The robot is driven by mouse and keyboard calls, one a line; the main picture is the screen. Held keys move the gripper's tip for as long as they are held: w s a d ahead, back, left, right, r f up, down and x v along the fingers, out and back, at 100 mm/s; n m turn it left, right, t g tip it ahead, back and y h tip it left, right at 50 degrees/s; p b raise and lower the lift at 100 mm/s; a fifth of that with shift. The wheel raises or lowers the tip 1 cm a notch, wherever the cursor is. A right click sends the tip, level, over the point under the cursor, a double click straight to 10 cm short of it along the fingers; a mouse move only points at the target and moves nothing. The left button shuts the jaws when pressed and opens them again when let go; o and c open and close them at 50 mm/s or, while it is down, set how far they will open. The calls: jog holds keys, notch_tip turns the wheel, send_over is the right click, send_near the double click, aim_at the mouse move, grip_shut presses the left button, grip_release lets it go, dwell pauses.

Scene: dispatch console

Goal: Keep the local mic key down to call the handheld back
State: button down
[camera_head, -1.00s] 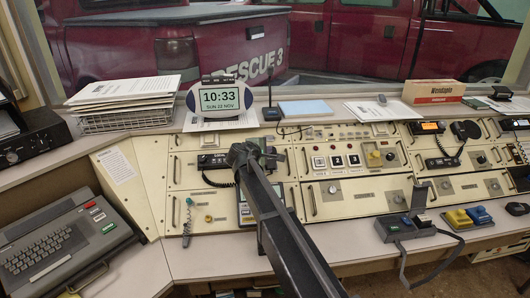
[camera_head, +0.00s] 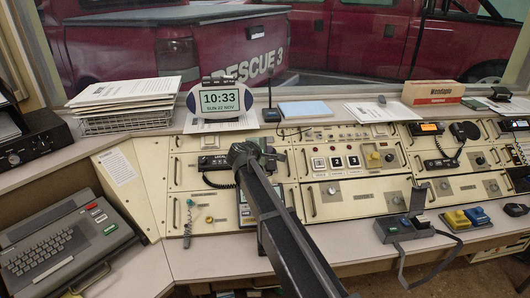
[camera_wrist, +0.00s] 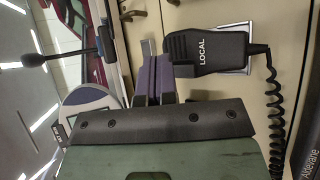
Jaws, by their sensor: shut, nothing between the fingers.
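The local mic (camera_wrist: 208,50) is a black hand microphone marked LOCAL, on a silver bracket, in the wrist view. My gripper (camera_wrist: 149,52) is shut and empty, its purple-padded fingers together at the mic's ribbed left end. They look very close to the mic; I cannot tell whether they touch it or whether its key is pressed. A coiled cord (camera_wrist: 273,100) hangs from the mic. In the head view my dark arm crosses the console's left middle and hides the fingertips and most or all of the mic.
A clock (camera_head: 220,101) and a box with an antenna (camera_head: 272,114) stand on the ledge behind. A black unit with a coiled cord (camera_head: 213,162) is left of my arm. Buttons (camera_head: 336,162) lie right of it. A keyboard terminal (camera_head: 60,245) stands at the left.

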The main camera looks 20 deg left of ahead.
jog(key=r+p, duration=0.1)
jog(key=s+r+p, duration=0.1)
jog(key=s+d+r+p, duration=0.1)
jog(key=r+p, duration=0.1)
jog(key=shift+s+d, duration=0.1)
jog(key=shift+s, duration=0.15)
dwell(0.3)
